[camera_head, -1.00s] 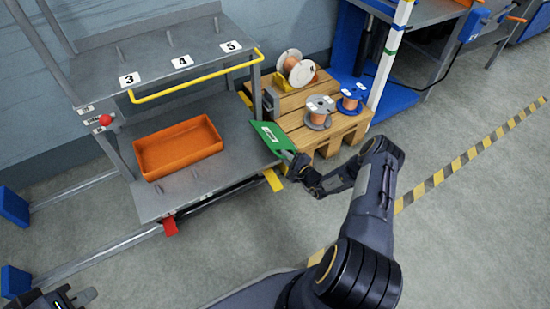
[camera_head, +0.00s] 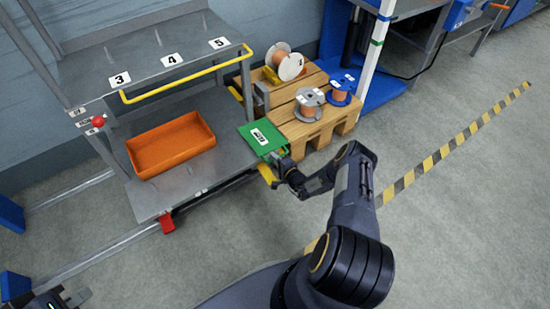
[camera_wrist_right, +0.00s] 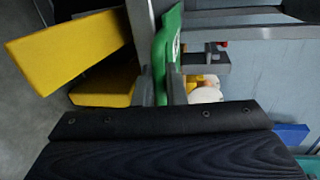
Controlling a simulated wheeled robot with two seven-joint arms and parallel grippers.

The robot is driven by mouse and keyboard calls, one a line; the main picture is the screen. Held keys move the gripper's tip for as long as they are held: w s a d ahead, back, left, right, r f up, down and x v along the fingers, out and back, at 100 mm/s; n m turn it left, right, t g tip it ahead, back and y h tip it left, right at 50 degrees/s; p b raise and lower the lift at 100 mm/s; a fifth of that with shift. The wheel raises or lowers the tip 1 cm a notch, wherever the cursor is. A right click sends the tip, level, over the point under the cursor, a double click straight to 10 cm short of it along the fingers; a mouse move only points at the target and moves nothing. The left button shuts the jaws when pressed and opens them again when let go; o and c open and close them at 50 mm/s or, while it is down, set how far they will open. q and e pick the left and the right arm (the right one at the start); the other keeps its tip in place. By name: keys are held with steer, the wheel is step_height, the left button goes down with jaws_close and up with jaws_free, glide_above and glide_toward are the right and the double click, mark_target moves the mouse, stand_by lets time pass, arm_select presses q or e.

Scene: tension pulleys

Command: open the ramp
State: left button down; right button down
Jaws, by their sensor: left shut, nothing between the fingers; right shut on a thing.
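The ramp is a green plate (camera_head: 275,130) with a white label at the right end of the grey cart's lower shelf (camera_head: 190,185). In the right wrist view, the green plate (camera_wrist_right: 168,40) is seen nearly edge-on. My right gripper (camera_head: 279,157) is at the plate's near right edge and is shut on it. Its fingertips (camera_wrist_right: 162,82) meet the green edge in the wrist view. My left gripper (camera_head: 66,298) is shut and empty at the bottom left of the head view, away from the ramp, partly cut off by the frame.
An orange bin (camera_head: 170,166) sits on the lower shelf. A yellow rail (camera_head: 185,78) fronts the upper shelf. A wooden pallet (camera_head: 290,115) with several spools stands just behind the ramp. A yellow part (camera_head: 267,174) lies beside my right gripper. Floor at the right is free.

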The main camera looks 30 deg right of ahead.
steer(key=shift+f, duration=0.2)
steer(key=c, duration=1.6)
jaws_free()
steer(key=s+p, duration=0.1)
steer(key=s, duration=0.1)
steer(key=s+r+p, duration=0.1)
steer(key=s, duration=0.2)
steer(key=s+p, duration=0.1)
steer(key=s, duration=0.1)
steer(key=shift+s+d+r, duration=0.2)
steer(key=shift+s+r, duration=0.05)
steer(key=shift+s, duration=0.1)
steer(key=shift+r, duration=0.1)
